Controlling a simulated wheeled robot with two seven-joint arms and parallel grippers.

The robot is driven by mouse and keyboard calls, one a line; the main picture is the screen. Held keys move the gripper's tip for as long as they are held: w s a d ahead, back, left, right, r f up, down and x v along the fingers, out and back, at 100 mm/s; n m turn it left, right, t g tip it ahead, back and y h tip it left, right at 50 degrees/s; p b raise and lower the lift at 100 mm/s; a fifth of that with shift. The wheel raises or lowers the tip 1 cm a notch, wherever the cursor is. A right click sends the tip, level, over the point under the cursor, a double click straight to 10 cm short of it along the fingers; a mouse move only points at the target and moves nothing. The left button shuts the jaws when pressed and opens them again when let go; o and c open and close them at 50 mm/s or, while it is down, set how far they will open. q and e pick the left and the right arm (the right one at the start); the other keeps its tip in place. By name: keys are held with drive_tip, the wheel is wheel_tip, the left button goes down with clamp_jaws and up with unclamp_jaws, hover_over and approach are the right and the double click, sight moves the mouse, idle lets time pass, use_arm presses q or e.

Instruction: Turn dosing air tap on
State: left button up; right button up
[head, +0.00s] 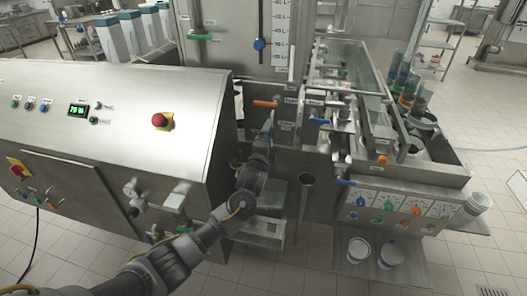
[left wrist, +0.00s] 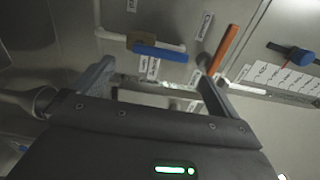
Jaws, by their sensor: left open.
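The tap labels are too small to read, so I cannot tell which one is the dosing air tap. In the head view an orange tap handle (head: 265,103) lies level on the steel front, with a blue tap handle (head: 320,121) to its right. My left gripper (head: 264,138) is just below the orange handle. In the left wrist view my left gripper (left wrist: 155,88) is open and empty. Ahead of its fingers are a blue handle (left wrist: 160,53) on a brass-coloured valve and, by the right finger, an orange handle (left wrist: 227,45). Contact with either is not clear.
A sloped control cabinet (head: 120,95) with a red emergency button (head: 159,120) stands left of my arm. A level scale with a blue knob (head: 260,44) rises above. The filler's lower panel (head: 395,212) with several small knobs juts out at right. Floor is clear at front.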

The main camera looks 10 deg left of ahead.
use_arm(q)
drive_tip(key=s+b, duration=0.1)
drive_tip(key=s, duration=0.5)
drive_tip(key=shift+s+a, duration=0.2)
drive_tip(key=shift+s, duration=0.05)
